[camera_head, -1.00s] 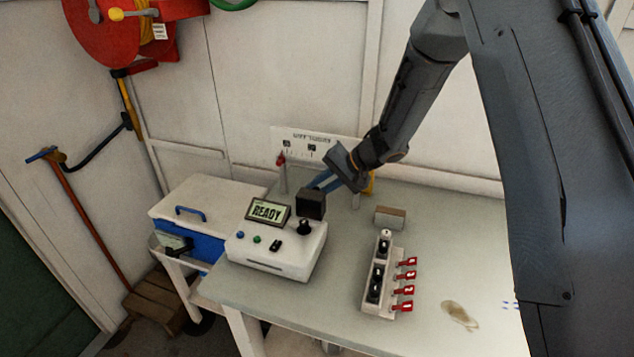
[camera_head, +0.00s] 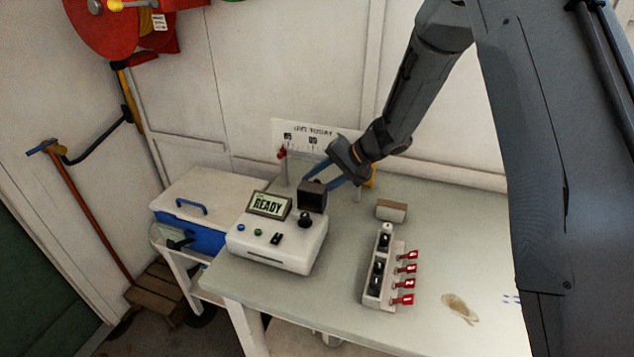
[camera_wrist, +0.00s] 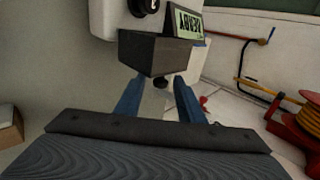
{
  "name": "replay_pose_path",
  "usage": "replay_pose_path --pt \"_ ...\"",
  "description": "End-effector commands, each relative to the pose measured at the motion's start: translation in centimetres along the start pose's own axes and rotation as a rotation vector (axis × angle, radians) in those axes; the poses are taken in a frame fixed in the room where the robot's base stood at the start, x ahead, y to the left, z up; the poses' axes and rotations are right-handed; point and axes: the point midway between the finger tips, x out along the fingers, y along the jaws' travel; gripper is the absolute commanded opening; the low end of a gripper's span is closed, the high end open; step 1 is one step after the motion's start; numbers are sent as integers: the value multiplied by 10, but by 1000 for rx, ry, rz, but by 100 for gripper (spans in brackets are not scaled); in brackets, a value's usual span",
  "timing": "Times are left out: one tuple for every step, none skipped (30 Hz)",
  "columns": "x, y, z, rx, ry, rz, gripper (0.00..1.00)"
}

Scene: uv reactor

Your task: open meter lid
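The white meter (camera_head: 275,243) stands on the table and its tilted display (camera_head: 268,204) reads READY. Its dark box-shaped lid (camera_head: 311,196) sits at the back right, beside the display and behind a black knob (camera_head: 305,220). It looks down; its inside is not visible. In the wrist view the lid (camera_wrist: 160,52) is just ahead of the fingers, with a small dark knob below it. My gripper (camera_head: 317,184) is behind the lid, blue fingers spread. In the wrist view my gripper (camera_wrist: 159,92) is open and empty; contact with the lid cannot be told.
A strip with several red tags (camera_head: 378,280) and a small box (camera_head: 391,210) stand on the table to the right. A blue-and-white cooler (camera_head: 192,210) is left of the meter. Thin posts and a sign (camera_head: 303,135) are near the wall behind my gripper.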

Motion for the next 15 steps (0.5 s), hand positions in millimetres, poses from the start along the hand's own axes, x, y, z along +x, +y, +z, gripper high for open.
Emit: replay_pose_path --pt "-4 0 -1 -1 2 0 35" --pt "-7 0 -1 -1 2 0 35" --pt "-12 0 -1 -2 3 -1 35" --pt "-17 0 -1 -2 3 -1 35" --pt "-21 0 -1 -2 4 -1 35" --pt "-28 0 -1 -2 3 -1 35" --pt "-33 0 -1 -1 3 -2 35" --pt "-38 0 -1 -2 3 -2 35" --pt "-44 0 -1 -3 3 -1 35" --pt "-49 0 -1 -2 3 -1 35" --pt "-53 0 -1 -1 3 -1 35" --pt "-58 0 -1 -1 2 -1 35" --pt "-62 0 -1 -1 1 -1 35" --pt "-65 0 0 -2 1 -2 35" --pt "-68 0 0 -2 1 -1 35"
